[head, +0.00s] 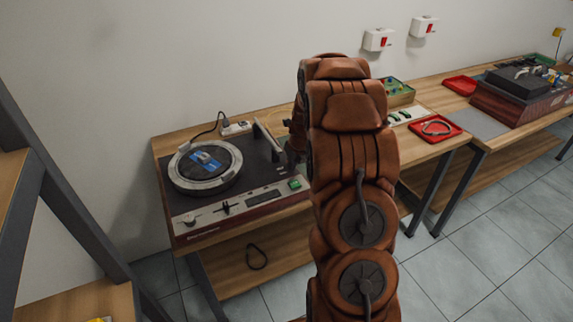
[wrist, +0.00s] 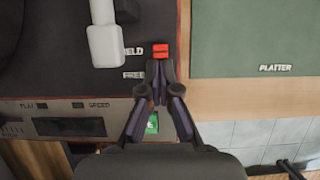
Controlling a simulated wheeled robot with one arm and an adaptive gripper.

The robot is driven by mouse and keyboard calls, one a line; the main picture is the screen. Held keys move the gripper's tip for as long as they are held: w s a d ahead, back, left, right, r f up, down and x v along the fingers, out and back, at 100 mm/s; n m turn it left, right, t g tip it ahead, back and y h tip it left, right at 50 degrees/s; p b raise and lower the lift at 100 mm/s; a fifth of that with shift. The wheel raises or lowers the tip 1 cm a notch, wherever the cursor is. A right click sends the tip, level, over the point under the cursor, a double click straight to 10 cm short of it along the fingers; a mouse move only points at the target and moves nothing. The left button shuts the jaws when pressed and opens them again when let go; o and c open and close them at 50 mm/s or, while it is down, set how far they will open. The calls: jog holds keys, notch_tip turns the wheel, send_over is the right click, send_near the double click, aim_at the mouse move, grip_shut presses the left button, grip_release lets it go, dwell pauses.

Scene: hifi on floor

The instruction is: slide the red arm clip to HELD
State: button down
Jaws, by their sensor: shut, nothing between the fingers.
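The red arm clip (wrist: 160,50) shows in the wrist view on the dark turntable deck, level with the partly hidden label ending in "ELD" (wrist: 133,50). The "FREE" label (wrist: 133,75) is just below it in the picture. My gripper (wrist: 161,66) is shut and empty, its fingertips together right below the clip; whether they touch it I cannot tell. The white tonearm part (wrist: 107,44) lies left of the clip. In the head view the turntable (head: 240,190) stands on the wooden bench, and my arm hides the clip.
A green button (wrist: 152,123) shows between my fingers. A green mat marked PLATTER (wrist: 255,35) lies to the right of the deck. In the head view, a red tray (head: 436,129) and a small box of parts (head: 399,91) stand right of my arm.

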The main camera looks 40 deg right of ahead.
jog(key=shift+w+r, duration=0.1)
jog(key=shift+r+p, duration=0.3)
jog(key=shift+r, duration=0.15)
jog(key=p+v, duration=0.5)
jog(key=v, duration=0.4)
jog(key=shift+s, duration=0.25)
jog(key=s+a+r+n+g+y, duration=0.1)
jog(key=s+a+r+n, duration=0.25)
jog(key=a+n, duration=0.3)
jog(key=s+a+r+n+g, duration=0.1)
jog(key=s+a+r+n, duration=0.2)
jog(key=s+a+n, duration=0.3)
jog(key=s+a+r+n+g+y, duration=0.1)
jog(key=s+a+r+n, duration=0.2)
jog(key=a+n, duration=0.4)
jog(key=s+a+r+n+g, duration=0.1)
jog(key=s+a+n, duration=0.2)
jog(key=s+n, duration=0.3)
jog(key=s+a+r+n+g+h, duration=0.1)
jog(key=s+a+n, duration=0.2)
jog(key=s+n, duration=0.3)
jog(key=s+a+r+n+g, duration=0.1)
jog(key=s+a+n, duration=0.2)
jog(key=s, duration=0.9)
jog(key=n, duration=0.3)
